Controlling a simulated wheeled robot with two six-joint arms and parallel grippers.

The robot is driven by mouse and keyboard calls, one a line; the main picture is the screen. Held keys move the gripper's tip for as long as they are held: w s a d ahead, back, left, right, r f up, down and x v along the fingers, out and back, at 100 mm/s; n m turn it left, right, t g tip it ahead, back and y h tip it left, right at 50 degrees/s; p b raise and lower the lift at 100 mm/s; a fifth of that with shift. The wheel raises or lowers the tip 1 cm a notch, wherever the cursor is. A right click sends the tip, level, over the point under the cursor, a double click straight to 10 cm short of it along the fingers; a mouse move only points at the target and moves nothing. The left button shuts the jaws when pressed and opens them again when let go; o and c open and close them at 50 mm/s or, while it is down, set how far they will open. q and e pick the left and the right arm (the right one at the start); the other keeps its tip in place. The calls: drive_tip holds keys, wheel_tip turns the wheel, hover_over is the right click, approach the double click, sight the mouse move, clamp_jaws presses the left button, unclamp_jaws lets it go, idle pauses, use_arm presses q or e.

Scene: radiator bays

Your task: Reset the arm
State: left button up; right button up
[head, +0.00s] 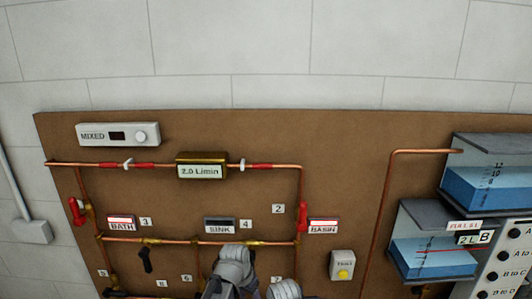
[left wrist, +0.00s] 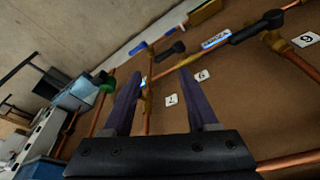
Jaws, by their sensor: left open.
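My left gripper (left wrist: 160,75) is open and empty in the left wrist view. Its two dark purple fingers point at the brown board, with a copper pipe and number tags beyond them. In the head view, grey links of my arm (head: 235,265) stand at the bottom middle, in front of the lower pipes, and hide part of them. The gripper's fingertips cannot be made out there. My right gripper does not show in either view.
The brown board (head: 350,140) carries copper pipes (head: 280,166), red valve handles (head: 76,211), a black handle (head: 146,259) and a 2.0 L/min meter (head: 200,171). Water tanks (head: 490,188) stand at the right. A box with a yellow button (head: 342,264) is at lower right.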

use_arm(q)
drive_tip(key=s+f+n+g+y+b, duration=0.2)
drive_tip(key=s+f+b, duration=1.2)
drive_tip(key=s+f, duration=0.2)
drive_tip(key=shift+s+a+f+g+y, duration=0.3)
drive_tip(key=shift+f+g+y, duration=0.1)
drive_tip(key=shift+f, duration=0.15)
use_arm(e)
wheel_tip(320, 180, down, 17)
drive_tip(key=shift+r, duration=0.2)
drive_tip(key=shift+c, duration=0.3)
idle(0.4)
